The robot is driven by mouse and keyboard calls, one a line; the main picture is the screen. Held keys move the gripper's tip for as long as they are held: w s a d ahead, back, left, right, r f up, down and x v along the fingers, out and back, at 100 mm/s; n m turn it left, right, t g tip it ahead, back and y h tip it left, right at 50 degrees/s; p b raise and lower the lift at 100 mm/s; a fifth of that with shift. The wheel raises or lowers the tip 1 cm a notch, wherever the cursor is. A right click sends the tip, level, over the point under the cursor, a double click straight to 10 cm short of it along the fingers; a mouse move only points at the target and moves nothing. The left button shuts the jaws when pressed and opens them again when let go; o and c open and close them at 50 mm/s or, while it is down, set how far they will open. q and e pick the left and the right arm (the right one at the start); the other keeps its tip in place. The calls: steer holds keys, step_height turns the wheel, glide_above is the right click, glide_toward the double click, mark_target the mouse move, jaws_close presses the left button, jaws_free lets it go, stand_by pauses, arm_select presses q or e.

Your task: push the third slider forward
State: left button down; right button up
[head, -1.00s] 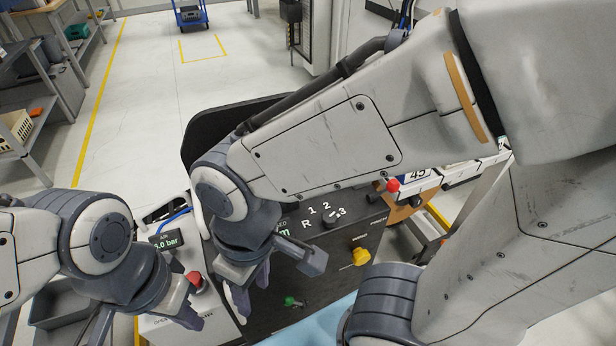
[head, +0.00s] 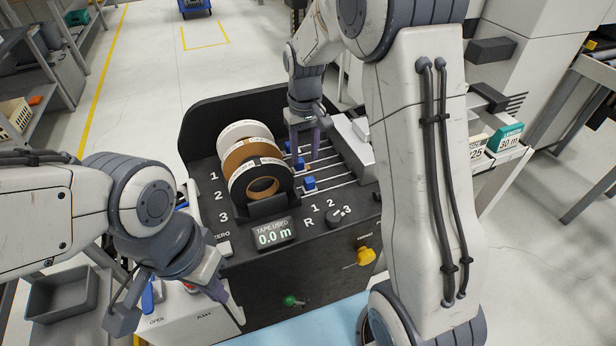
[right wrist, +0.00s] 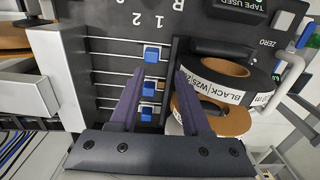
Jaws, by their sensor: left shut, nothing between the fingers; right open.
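The third slider (head: 309,183) is a blue block on the rail nearest me, level with the black tape roll (head: 245,181). It also shows at the top of the row in the right wrist view (right wrist: 152,53). The second slider (head: 299,163) and first slider (head: 288,147) sit on the rails behind it. My right gripper (head: 306,152) is open and empty, pointing down over the rails near the first two sliders. In the right wrist view its fingertips (right wrist: 160,76) are apart, below the third slider. My left gripper (head: 232,310) is shut and empty at the machine's front left.
Brown and white tape rolls (head: 245,132) stand behind the black one, left of the sliders. A grey block (head: 350,145) closes the rails' right end.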

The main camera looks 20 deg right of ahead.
mark_target(309, 179)
steer(key=shift+w+d+f, duration=0.45)
steer(key=shift+d+f, duration=0.35)
steer(key=shift+f, duration=0.05)
step_height(309, 179, down, 10)
steer(key=shift+r, duration=0.25)
jaws_close()
steer(key=shift+r, duration=0.1)
stand_by(0.7)
